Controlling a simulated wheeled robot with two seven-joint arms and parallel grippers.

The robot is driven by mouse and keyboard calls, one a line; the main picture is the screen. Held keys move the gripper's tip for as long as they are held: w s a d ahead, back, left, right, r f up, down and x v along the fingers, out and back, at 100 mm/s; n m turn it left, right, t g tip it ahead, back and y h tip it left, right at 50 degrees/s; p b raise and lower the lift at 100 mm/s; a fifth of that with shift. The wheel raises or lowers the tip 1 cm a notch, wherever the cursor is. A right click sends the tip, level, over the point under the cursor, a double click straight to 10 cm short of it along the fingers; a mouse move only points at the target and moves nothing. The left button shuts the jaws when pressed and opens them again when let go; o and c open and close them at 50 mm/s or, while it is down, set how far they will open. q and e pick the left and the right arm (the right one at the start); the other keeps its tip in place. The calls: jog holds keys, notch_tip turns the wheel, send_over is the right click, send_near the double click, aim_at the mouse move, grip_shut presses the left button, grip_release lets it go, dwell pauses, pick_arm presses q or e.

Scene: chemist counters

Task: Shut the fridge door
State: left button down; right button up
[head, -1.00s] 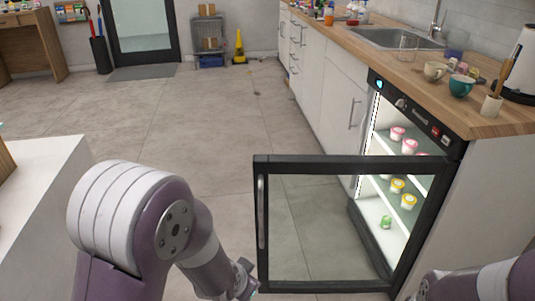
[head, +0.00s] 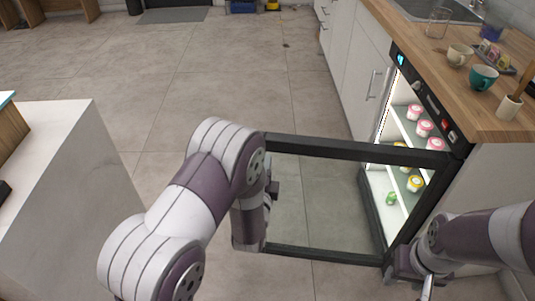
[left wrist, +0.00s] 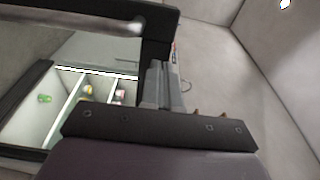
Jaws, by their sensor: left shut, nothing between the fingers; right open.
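The fridge (head: 455,140) is under the counter at the right, with its lit interior exposed. Its black-framed glass door (head: 350,148) stands wide open, reaching left from the fridge. My left arm covers the door's free edge and handle in the head view. My left gripper (head: 273,188) is shut and empty at that edge. In the left wrist view its fingers (left wrist: 160,85) are close beside the black door frame (left wrist: 160,45); I cannot tell if they touch. The handle (left wrist: 85,17) shows there as a pale bar. My right gripper (head: 425,285) is open, low near the door's hinge side.
Pink- and yellow-lidded tubs (head: 424,128) and a green item (head: 391,198) sit on the fridge shelves. Cups, including a teal one (head: 484,77), stand on the wooden counter (head: 425,55). A white island (head: 60,190) stands at the left. The floor (head: 220,80) beyond the door is clear.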

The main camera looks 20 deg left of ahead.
pick_arm(q)
jog(key=shift+w+a, duration=0.2)
jog(key=shift+w, duration=1.9)
jog(key=shift+w+b, duration=0.1)
jog(key=shift+b, duration=0.2)
